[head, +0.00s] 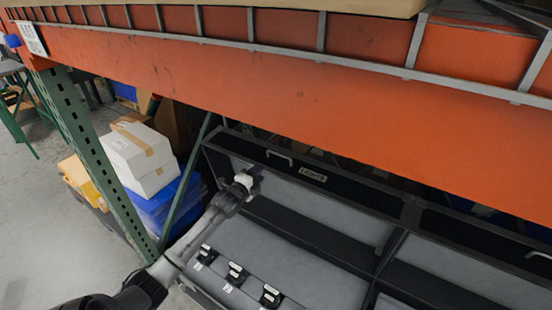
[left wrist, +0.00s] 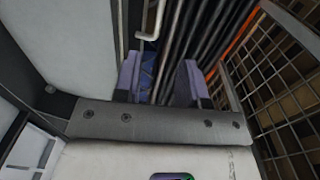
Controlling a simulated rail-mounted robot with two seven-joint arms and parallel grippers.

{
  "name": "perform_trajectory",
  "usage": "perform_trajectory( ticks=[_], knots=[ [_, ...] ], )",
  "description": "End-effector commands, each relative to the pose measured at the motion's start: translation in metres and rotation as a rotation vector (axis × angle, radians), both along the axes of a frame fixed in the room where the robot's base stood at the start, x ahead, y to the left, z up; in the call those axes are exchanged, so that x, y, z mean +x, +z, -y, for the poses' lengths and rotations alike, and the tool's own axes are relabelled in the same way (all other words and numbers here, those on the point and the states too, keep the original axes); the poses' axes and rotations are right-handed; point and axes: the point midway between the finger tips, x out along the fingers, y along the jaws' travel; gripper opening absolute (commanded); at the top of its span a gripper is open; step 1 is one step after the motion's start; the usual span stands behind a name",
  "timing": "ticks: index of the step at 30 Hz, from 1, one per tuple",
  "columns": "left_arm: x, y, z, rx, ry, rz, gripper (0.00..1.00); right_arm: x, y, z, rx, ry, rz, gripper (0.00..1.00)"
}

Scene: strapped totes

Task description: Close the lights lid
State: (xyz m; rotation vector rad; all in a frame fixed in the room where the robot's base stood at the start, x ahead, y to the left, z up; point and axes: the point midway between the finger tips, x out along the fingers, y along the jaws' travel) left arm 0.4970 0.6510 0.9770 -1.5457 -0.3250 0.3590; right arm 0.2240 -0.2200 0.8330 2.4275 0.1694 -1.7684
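The lights lid (head: 345,191) is a dark framed panel with a small "LIGHTS" label (head: 313,174) and a pale bar handle (head: 280,157) near its top edge. It stands raised at the back of a grey tote (head: 290,262), whose inside shows. My left gripper (head: 255,176) is at the lid's left part, left of and below the handle. In the left wrist view my left gripper (left wrist: 160,80) has its two purple-grey fingers apart, with nothing clearly between them. A pale bent bar, apparently the handle (left wrist: 142,37), shows just beyond the fingers. My right gripper is not in view.
An orange rack beam (head: 270,85) crosses above the lid. A green rack post (head: 95,150) and white boxes (head: 140,155) stand at left. Wire mesh (left wrist: 275,85) is close on the right in the left wrist view.

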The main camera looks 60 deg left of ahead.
Motion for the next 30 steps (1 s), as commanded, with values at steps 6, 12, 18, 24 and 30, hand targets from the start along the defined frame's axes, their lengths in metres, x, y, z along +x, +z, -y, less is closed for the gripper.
perform_trajectory(
  ticks=[6,12,18,24,30],
  knots=[
    [0.035,-0.002,-0.017,0.000,0.002,0.002,0.38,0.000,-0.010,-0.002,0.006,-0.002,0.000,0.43],
    [0.067,-0.002,-0.032,-0.001,0.002,0.002,0.38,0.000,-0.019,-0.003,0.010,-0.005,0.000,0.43],
    [0.092,-0.003,-0.044,-0.001,0.002,0.002,0.38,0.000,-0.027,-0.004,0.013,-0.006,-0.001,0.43],
    [0.107,-0.004,-0.050,-0.003,0.000,0.000,0.38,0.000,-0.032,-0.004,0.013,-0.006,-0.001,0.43],
    [0.114,-0.003,-0.053,-0.001,0.001,0.000,0.38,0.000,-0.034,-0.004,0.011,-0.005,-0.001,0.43]
  ],
)
